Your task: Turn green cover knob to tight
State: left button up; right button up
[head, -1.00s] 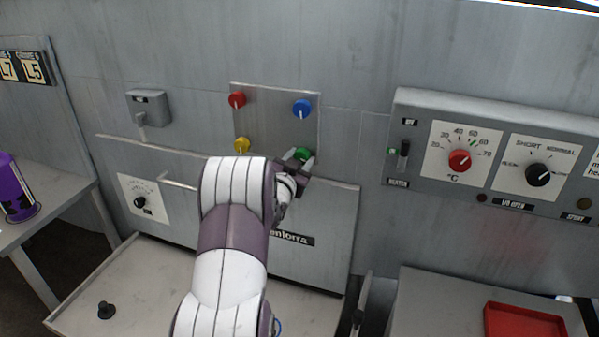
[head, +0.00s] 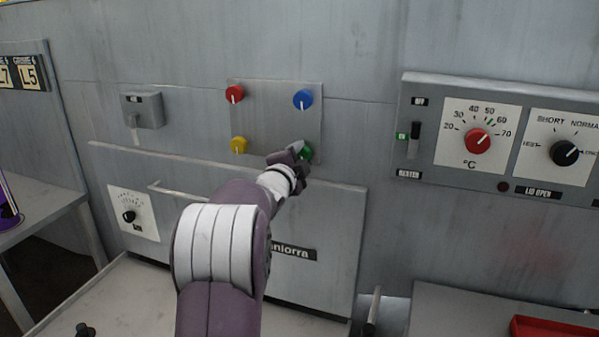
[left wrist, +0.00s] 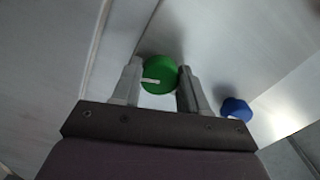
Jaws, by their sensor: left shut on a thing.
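The green knob (head: 306,151) is at the lower right of a square metal cover plate (head: 270,122) on the wall, partly hidden by my left gripper (head: 298,152). In the left wrist view the green knob (left wrist: 158,74) lies between the two fingers of my left gripper (left wrist: 157,82), which is shut on it. A white pointer mark shows on the knob's face. My right gripper is not in view.
The plate also carries a red knob (head: 234,94), a blue knob (head: 303,99) and a yellow knob (head: 238,145). A control panel (head: 425,90) with dials juts out at right. A grey switch box (head: 143,110) is at left.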

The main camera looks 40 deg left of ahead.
pick_arm(q)
jog(key=shift+m+b, duration=1)
jog(key=o, duration=1.1)
jog(key=shift+c, duration=0.2)
jog(key=v, duration=1.2)
jog(key=shift+s+b, duration=0.3)
jog(key=shift+s, duration=0.05)
jog(key=shift+d, duration=0.1)
